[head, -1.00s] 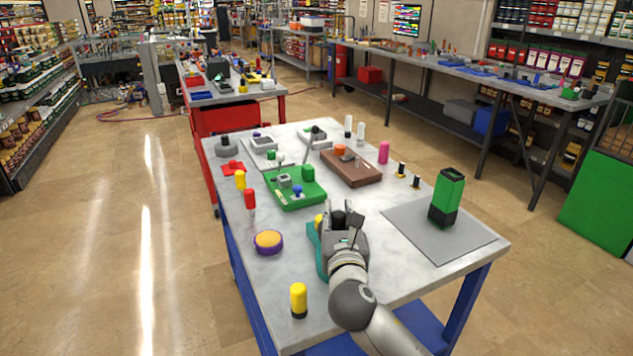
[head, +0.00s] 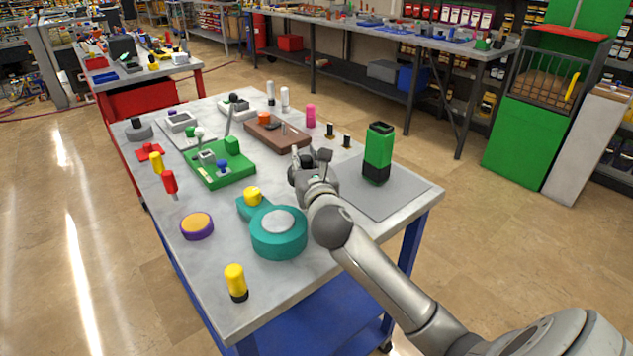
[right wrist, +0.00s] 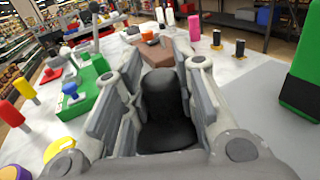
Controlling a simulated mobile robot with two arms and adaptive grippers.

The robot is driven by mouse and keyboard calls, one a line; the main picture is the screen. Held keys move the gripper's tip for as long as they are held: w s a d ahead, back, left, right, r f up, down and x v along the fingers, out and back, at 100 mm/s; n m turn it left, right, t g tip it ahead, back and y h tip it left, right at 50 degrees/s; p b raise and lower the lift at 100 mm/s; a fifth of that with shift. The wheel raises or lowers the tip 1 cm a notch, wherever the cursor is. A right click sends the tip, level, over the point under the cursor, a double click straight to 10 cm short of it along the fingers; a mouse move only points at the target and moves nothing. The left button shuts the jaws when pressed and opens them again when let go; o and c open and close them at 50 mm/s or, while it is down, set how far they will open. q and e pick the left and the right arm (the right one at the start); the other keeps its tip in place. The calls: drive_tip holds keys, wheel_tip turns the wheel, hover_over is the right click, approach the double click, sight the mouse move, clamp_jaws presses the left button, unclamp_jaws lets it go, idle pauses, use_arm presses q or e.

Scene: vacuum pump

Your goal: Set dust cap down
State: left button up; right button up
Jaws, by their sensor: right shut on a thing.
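My right gripper (head: 311,160) is shut on a black, rounded piece, which I take to be the dust cap (right wrist: 168,105). The cap stands between the fingers in the right wrist view, its broader part nearer the camera. In the head view the gripper mostly hides it. The gripper is over the table, between the brown block and the grey mat. Whether the cap touches the table, I cannot tell. A teal round body (head: 279,238) with a grey top and a yellow knob (head: 253,196), perhaps the pump, stands left of and nearer than the gripper. My left gripper is not in view.
A grey mat (head: 375,203) with a green-and-black block (head: 378,150) lies to the right. A green fixture (head: 220,172) and brown block (head: 277,135) lie left and beyond. Two small black pegs (head: 346,141) stand behind. A yellow cylinder (head: 235,281) stands near the front edge.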

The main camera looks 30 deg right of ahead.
drive_tip(key=d+f, duration=0.1)
drive_tip(key=s+d+f, duration=0.1)
drive_tip(key=f, duration=0.1)
drive_tip(key=shift+d+f, duration=0.25)
drive_tip(key=shift+d+f+b, duration=0.15)
drive_tip(key=shift+f+b, duration=0.35)
drive_tip(key=shift+f, duration=1.2)
drive_tip(key=shift+s, duration=0.1)
drive_tip(key=o, duration=1)
drive_tip(key=shift+f, duration=0.1)
drive_tip(key=v, duration=1.2)
